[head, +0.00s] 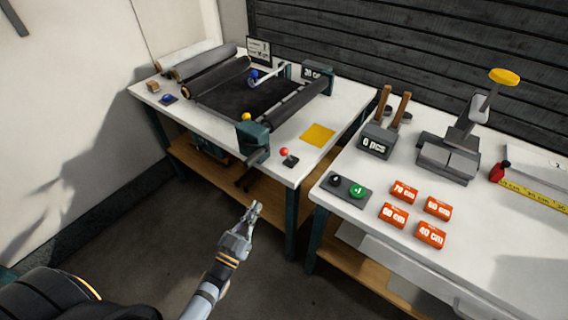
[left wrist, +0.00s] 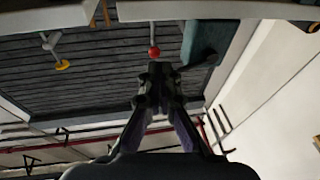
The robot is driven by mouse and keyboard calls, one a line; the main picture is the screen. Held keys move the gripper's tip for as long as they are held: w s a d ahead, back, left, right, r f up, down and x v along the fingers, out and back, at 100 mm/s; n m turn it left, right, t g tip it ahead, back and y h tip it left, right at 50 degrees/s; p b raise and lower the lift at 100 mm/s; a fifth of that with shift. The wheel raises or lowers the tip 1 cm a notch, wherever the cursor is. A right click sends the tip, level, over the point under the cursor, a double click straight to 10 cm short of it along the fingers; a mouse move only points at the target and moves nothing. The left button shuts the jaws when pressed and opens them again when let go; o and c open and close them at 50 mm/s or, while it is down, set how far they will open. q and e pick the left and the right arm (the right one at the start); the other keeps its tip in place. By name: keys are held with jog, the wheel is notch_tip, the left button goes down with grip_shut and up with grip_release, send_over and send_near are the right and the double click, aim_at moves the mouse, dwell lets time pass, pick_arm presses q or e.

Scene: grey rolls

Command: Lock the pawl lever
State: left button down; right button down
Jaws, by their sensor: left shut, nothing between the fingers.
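A small lever with a red ball knob (head: 284,152) stands on a dark base near the front corner of the left table. A red knob also shows in the left wrist view (left wrist: 154,52), just beyond the fingertips. Which part is the pawl lever is not clear from the labels. A teal housing (head: 253,137) with a dark crank below it sits left of the red knob, at the table's front edge. My left gripper (head: 255,208) is shut and empty, in front of and below the table edge, apart from the lever. My right gripper is out of view.
The roller frame holds grey rolls (head: 219,78) and a blue-knobbed lever (head: 253,76). A yellow square (head: 318,135) lies on the left table (head: 306,164). The right table carries a yellow-handled press (head: 504,77), orange length blocks (head: 404,191) and buttons (head: 357,191). A gap separates the tables.

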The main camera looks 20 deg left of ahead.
pick_arm(q)
jog(key=r, duration=0.2)
jog(key=r+t, duration=0.1)
jog(key=shift+d+r+h, duration=0.15)
jog(key=shift+d+h, duration=0.15)
jog(key=shift+d, duration=0.1)
jog(key=shift+w, duration=0.1)
jog(key=p, duration=0.2)
send_near(287, 156)
jog(key=w+r, duration=0.4)
jog(key=r, duration=0.1)
jog(key=shift+d+f, duration=0.1)
jog(key=shift+f, duration=0.15)
